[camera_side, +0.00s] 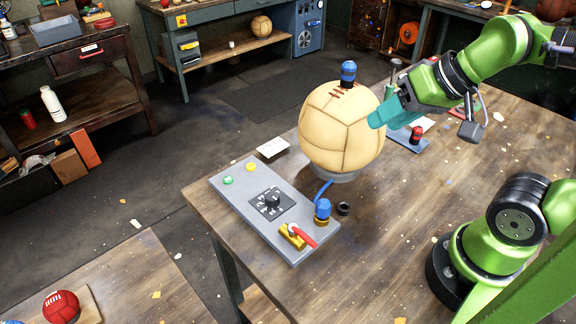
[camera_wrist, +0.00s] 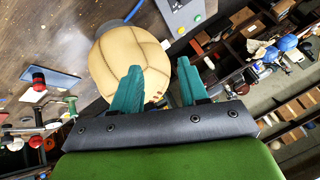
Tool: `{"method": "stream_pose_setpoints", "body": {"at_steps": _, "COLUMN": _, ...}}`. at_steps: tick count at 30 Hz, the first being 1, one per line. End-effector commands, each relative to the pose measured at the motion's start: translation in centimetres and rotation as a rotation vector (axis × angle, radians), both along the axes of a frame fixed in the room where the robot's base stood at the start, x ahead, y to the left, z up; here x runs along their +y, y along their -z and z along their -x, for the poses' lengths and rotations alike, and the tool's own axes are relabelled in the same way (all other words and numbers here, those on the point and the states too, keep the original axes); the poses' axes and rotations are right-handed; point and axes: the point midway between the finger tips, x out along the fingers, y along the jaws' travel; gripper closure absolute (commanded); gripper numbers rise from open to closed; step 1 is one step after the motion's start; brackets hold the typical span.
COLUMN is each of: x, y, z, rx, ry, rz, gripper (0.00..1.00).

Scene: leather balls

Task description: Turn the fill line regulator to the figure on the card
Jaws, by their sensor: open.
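The fill line regulator is a black knob (camera_side: 272,200) on a dark square dial plate with pale marks, too small to read. It sits on a grey control panel (camera_side: 236,185) lying on the wooden table; a corner of the panel shows in the wrist view (camera_wrist: 180,15). A small white card (camera_side: 273,147) stands behind the panel; its figure is not legible. My gripper (camera_side: 376,120) has teal fingers, open and empty, at the right side of the tan leather ball (camera_side: 340,135), well away from the knob. In the wrist view the fingers (camera_wrist: 159,66) are spread in front of the ball.
The panel also carries a green button (camera_side: 228,180), a yellow button (camera_side: 251,167), a yellow valve with a red lever (camera_side: 298,235) and a blue fitting (camera_side: 322,210) with a hose. The large ball stands between my gripper and the panel.

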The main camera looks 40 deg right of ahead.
Motion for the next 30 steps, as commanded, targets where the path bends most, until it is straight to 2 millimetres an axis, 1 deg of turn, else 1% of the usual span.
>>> {"method": "stream_pose_setpoints", "body": {"at_steps": 1, "x": 0.0, "y": 0.2, "z": 0.0, "rx": 0.008, "ry": 0.000, "rz": 0.000, "gripper": 0.48}}
{"method": "stream_pose_setpoints", "body": {"at_steps": 3, "x": 0.1, "y": 0.9, "z": -0.2, "rx": 0.038, "ry": -0.004, "rz": 0.004, "gripper": 0.39}}
{"method": "stream_pose_setpoints", "body": {"at_steps": 5, "x": 0.4, "y": 1.4, "z": -0.8, "rx": 0.071, "ry": -0.016, "rz": 0.017, "gripper": 0.39}}
{"method": "stream_pose_setpoints", "body": {"at_steps": 8, "x": 1.4, "y": 2.0, "z": -2.6, "rx": 0.139, "ry": -0.076, "rz": 0.076, "gripper": 0.39}}
{"method": "stream_pose_setpoints", "body": {"at_steps": 11, "x": 2.9, "y": 2.7, "z": -5.0, "rx": 0.215, "ry": -0.232, "rz": 0.184, "gripper": 0.39}}
{"method": "stream_pose_setpoints", "body": {"at_steps": 14, "x": 4.9, "y": 3.5, "z": -7.4, "rx": 0.279, "ry": -0.450, "rz": 0.300, "gripper": 0.39}}
{"method": "stream_pose_setpoints", "body": {"at_steps": 17, "x": 7.2, "y": 4.5, "z": -9.8, "rx": 0.328, "ry": -0.705, "rz": 0.403, "gripper": 0.39}}
{"method": "stream_pose_setpoints", "body": {"at_steps": 22, "x": 11.3, "y": 6.3, "z": -13.7, "rx": 0.356, "ry": -1.210, "rz": 0.538, "gripper": 0.39}}
{"method": "stream_pose_setpoints", "body": {"at_steps": 24, "x": 12.7, "y": 6.6, "z": -15.0, "rx": 0.338, "ry": -1.418, "rz": 0.584, "gripper": 0.39}}
{"method": "stream_pose_setpoints", "body": {"at_steps": 27, "x": 13.6, "y": 6.1, "z": -16.3, "rx": 0.294, "ry": -1.634, "rz": 0.643, "gripper": 0.39}}
{"method": "stream_pose_setpoints", "body": {"at_steps": 30, "x": 13.5, "y": 4.8, "z": -16.7, "rx": 0.259, "ry": -1.757, "rz": 0.701, "gripper": 0.39}}
